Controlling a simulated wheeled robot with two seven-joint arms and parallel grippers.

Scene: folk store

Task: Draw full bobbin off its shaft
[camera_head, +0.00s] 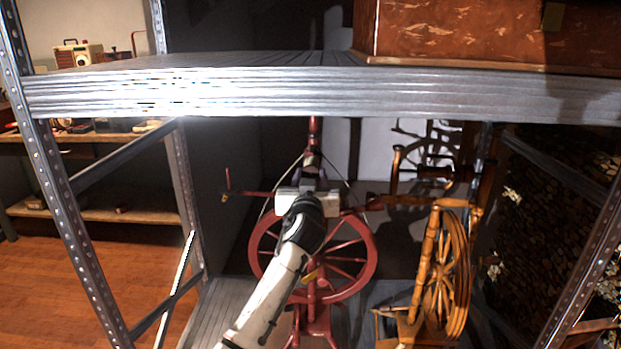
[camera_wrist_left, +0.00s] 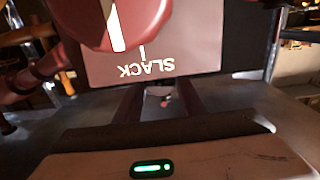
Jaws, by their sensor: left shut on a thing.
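A red spinning wheel (camera_head: 370,258) stands on the lower shelf in the head view. My left arm reaches up in front of it. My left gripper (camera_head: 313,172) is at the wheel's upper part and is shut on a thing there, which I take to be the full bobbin. The bobbin and its shaft cannot be made out. In the left wrist view the gripper's dark fingers (camera_wrist_left: 160,100) run under a pale plate (camera_wrist_left: 195,50) marked SLACK, which hides the fingertips. A red knob (camera_wrist_left: 115,22) with a white line is before the plate. My right gripper is not in view.
A metal shelf beam (camera_head: 300,92) crosses above the wheel. A brown wooden spinning wheel (camera_head: 462,270) stands close on the right. A rack post (camera_head: 70,200) is on the left, with wooden floor (camera_head: 45,270) beyond it.

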